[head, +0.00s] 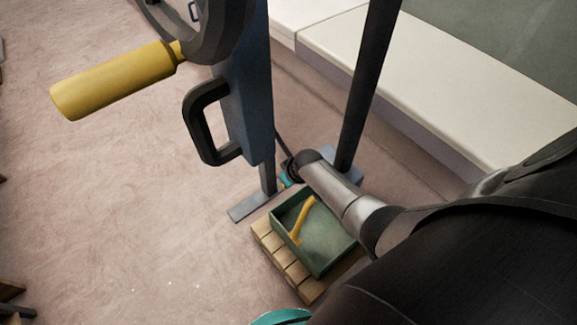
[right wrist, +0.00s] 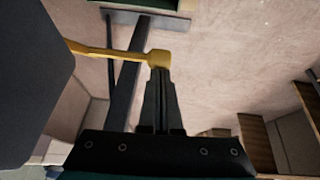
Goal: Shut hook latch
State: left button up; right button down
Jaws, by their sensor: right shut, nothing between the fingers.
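A yellow bar with a rounded end (right wrist: 158,57), which looks like the hook latch, reaches in from the left in the right wrist view. My right gripper (right wrist: 160,72) is shut with nothing between its fingers. Its tips are right at the bar's rounded end; I cannot tell whether they touch. In the head view my right arm reaches in from the right toward the foot of the blue post (head: 250,105), and its fingers are hidden there. A yellow bar (head: 304,220) shows over the green tray; I cannot tell whether it is the same bar. My left gripper is out of view.
The green tray (head: 327,268) sits on a wooden slatted base (head: 272,245). A black pull handle (head: 194,122) and a large yellow grip (head: 112,80) stick out left of the post. A pale bench (head: 440,75) runs along the right. The floor at left is mostly clear.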

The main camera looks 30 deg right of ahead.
jog(key=shift+w+f+g+b, duration=0.15)
jog(key=shift+f+g+b, duration=0.2)
jog(key=shift+g, duration=0.65)
jog(key=shift+f+g+b, duration=0.3)
jog(key=shift+g+b, duration=0.05)
jog(key=shift+g, duration=0.15)
jog(key=shift+h, duration=0.3)
jog(key=shift+s+f+g+b, duration=0.2)
jog(key=shift+g+b, duration=0.4)
jog(key=shift+b, duration=0.15)
jog(key=shift+s+f+g+b, duration=0.1)
jog(key=shift+f+g+b, duration=0.05)
jog(key=shift+g+b, duration=0.45)
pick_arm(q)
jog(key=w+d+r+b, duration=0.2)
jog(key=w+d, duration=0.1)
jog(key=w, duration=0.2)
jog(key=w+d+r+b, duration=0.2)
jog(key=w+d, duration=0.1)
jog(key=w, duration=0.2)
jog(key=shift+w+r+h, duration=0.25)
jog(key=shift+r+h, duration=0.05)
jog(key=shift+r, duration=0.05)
pick_arm(e)
jog(key=shift+s+f+g+h, duration=0.3)
jog(key=shift+s+f+g, duration=0.1)
jog(key=shift+g, duration=0.5)
jog(key=shift+s+f, duration=0.2)
jog(key=shift+s, duration=0.05)
